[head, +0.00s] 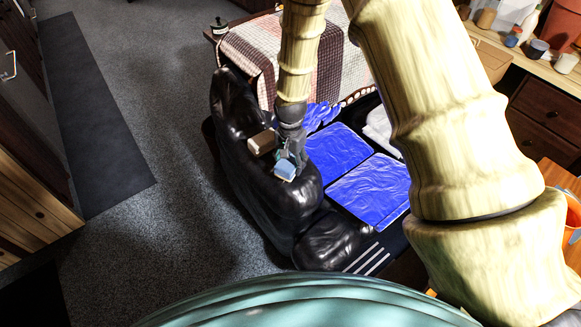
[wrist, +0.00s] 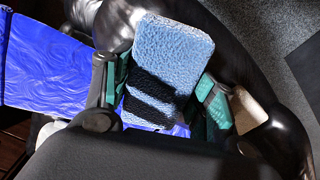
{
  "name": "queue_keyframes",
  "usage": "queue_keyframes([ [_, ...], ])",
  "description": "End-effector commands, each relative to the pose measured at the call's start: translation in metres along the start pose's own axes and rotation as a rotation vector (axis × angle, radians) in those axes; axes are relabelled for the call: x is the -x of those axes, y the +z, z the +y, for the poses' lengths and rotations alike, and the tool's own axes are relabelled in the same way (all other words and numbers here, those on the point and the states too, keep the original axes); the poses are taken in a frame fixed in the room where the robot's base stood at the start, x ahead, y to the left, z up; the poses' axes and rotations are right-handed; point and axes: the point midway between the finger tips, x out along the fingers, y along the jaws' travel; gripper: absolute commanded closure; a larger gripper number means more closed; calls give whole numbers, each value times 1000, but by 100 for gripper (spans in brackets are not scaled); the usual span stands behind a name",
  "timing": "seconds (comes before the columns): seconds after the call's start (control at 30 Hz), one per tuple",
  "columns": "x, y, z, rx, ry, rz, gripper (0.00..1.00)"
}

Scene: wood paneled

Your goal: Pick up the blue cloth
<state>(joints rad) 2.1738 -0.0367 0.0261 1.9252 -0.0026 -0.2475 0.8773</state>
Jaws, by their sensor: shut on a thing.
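The blue cloth (wrist: 172,55) is a light blue, textured, folded block. In the wrist view it sits between the green finger pads of my gripper (wrist: 164,92), with dark shadow bands across its lower part. My gripper is shut on it. In the head view the cloth (head: 286,170) shows at the tip of my gripper (head: 286,157), over the black glossy armrest. I cannot tell whether the cloth still touches the surface below.
A brown block (head: 263,141) lies on the black sofa (head: 240,150) close beside my gripper; it also shows in the wrist view (wrist: 247,110). Shiny blue cushions (head: 370,190) lie to the right. A blanketed bed (head: 265,55) stands behind. Carpet (head: 150,110) at left is clear.

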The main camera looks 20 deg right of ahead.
Motion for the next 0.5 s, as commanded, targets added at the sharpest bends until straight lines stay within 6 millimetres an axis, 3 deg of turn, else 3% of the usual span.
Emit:
queue_keyframes([
  [0.5, 10, 120, -3, 2, 2, 0, 71],
])
